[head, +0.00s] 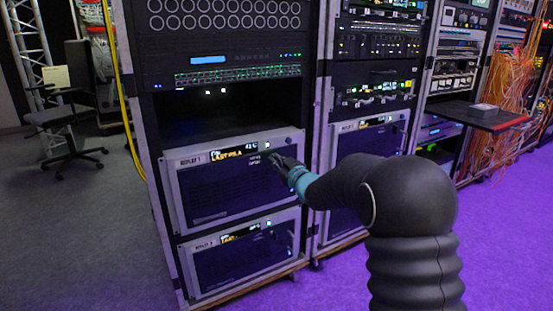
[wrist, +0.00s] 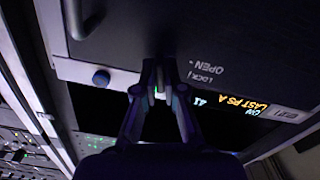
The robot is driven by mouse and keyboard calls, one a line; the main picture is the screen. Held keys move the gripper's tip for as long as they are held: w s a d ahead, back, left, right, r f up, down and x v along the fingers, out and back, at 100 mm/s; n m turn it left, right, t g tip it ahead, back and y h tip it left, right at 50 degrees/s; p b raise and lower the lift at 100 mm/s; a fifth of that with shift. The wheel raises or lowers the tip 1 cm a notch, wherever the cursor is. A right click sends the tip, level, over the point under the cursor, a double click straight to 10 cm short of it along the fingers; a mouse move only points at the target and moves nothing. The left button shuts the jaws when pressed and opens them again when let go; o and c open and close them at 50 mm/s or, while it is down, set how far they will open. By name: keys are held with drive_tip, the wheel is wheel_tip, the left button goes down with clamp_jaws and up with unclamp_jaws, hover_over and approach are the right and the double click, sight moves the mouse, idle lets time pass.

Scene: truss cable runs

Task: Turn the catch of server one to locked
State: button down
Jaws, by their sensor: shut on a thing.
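Server one (head: 225,195), labelled REPLAY 1, is a dark-fronted unit with a grey frame in the left rack. Its amber display shows in the head view, and again in the wrist view (wrist: 250,107). My gripper (head: 273,158) is at the upper right of its front. In the wrist view my gripper (wrist: 158,68) has both fingers closed around the small catch, of which only a pale bit (wrist: 159,94) shows between them. The words LOCK and OPEN are printed beside the fingers. The catch's exact angle is hidden by the fingers.
A similar second server (head: 240,262) sits directly below. A dark gap (head: 225,105) is above server one. A blue knob (wrist: 101,77) and a bar handle (wrist: 85,20) are near my fingers. A shelf (head: 485,115) juts out at right. Purple floor is clear in front.

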drive_tip(key=shift+m+p, duration=0.6)
drive_tip(key=shift+m, duration=1.1)
drive_tip(key=c, duration=1.3)
unclamp_jaws()
drive_tip(key=shift+o, duration=0.2)
drive_tip(key=v, duration=1.2)
